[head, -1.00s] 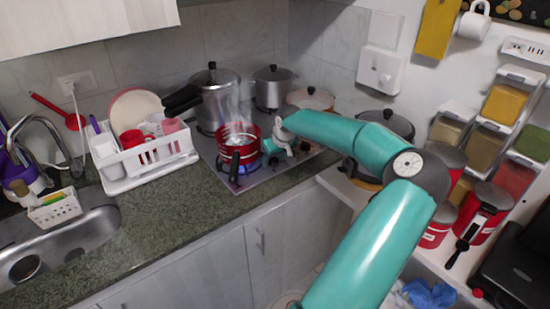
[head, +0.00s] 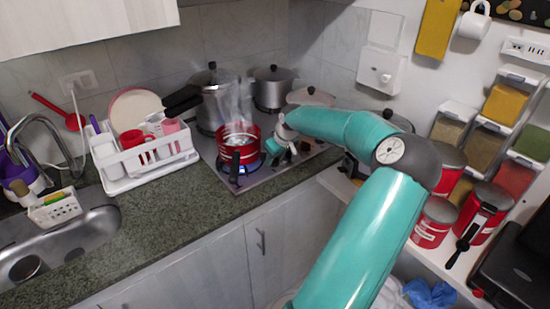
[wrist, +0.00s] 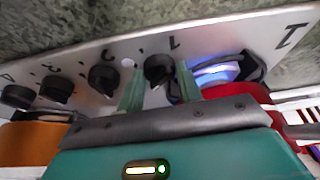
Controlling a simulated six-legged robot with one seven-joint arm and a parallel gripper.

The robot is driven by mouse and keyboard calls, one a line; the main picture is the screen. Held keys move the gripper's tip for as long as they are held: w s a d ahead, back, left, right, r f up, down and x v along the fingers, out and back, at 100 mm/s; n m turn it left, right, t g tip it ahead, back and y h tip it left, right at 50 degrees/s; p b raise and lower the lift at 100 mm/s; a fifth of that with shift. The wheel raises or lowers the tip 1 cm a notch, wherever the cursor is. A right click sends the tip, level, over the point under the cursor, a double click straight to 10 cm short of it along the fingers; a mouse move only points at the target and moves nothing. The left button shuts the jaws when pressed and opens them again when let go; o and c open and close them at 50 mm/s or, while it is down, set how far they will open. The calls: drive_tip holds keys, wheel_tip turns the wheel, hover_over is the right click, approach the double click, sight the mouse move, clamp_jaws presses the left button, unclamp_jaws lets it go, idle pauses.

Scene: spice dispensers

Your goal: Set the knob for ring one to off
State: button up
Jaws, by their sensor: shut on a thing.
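In the wrist view, my gripper (wrist: 159,78) has its two teal fingers on either side of a black knob (wrist: 158,70), shut on it. In the head view, a blue flame also shows under the red pot (head: 238,142), which steams on the stove (head: 262,178). My arm reaches over the stove's right side there, and the fingers and knob are too small to make out clearly.
Several more black knobs, such as one (wrist: 104,79), line the panel to the left in the wrist view. In the head view, a pressure cooker (head: 218,98) stands behind the red pot. A white dish rack (head: 150,165) stands left of the stove.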

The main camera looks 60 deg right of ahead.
drive_tip(key=n, duration=0.1)
drive_tip(key=n+y, duration=0.1)
drive_tip(key=n, duration=0.2)
drive_tip(key=shift+d+t, duration=0.3)
drive_tip(key=n+y, duration=0.2)
drive_tip(key=n, duration=0.2)
drive_tip(key=shift+d, duration=0.1)
drive_tip(key=shift+n, duration=0.3)
drive_tip(key=o, duration=1)
drive_tip(key=v, duration=1.4)
drive_tip(key=shift+w, duration=0.2)
